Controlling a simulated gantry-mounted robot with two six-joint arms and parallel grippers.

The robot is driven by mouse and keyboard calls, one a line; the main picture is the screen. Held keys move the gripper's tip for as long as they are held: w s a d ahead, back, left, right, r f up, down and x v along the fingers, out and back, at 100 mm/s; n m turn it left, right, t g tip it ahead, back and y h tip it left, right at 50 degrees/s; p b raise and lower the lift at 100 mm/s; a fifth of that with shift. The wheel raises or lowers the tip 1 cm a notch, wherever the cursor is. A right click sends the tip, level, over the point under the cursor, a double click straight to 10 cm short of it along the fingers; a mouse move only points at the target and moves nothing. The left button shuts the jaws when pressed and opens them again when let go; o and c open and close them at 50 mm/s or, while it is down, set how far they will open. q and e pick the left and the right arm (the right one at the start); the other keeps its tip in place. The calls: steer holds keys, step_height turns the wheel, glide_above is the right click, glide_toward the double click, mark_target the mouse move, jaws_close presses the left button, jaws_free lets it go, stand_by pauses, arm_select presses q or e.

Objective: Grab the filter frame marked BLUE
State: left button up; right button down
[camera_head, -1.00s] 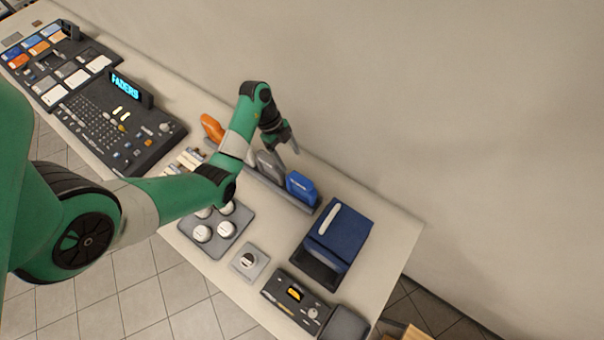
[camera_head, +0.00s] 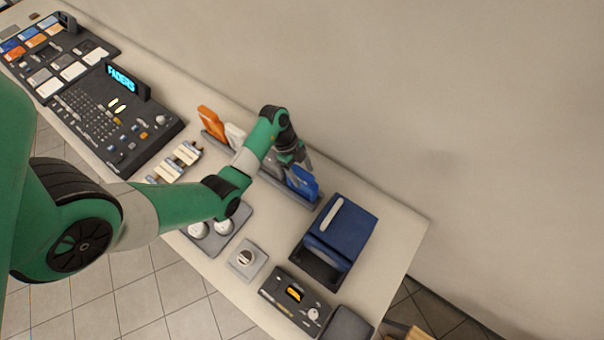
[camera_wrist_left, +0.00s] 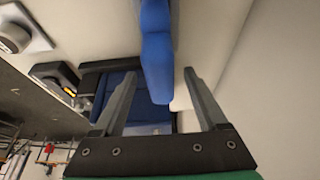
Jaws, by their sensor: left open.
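The blue filter frame (camera_head: 304,186) stands at the right end of a grey rack (camera_head: 272,183), its upper part partly hidden by my left gripper. My left gripper (camera_head: 301,164) is open and empty, right above and against this frame in the head view. In the left wrist view the blue frame (camera_wrist_left: 156,55) shows between the two open fingers (camera_wrist_left: 160,73), with a gap on each side. I cannot read its label from here. An orange frame (camera_head: 210,122) and a white frame (camera_head: 235,135) stand farther left in the rack. My right gripper is not in view.
A dark blue case (camera_head: 340,230) stands just right of the rack. A small control box (camera_head: 296,300), a knob plate (camera_head: 246,259) and a mixing console (camera_head: 120,120) also occupy the table. The plain wall is close behind the rack.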

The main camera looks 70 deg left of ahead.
arm_select(q)
jaws_close()
stand_by(1.3)
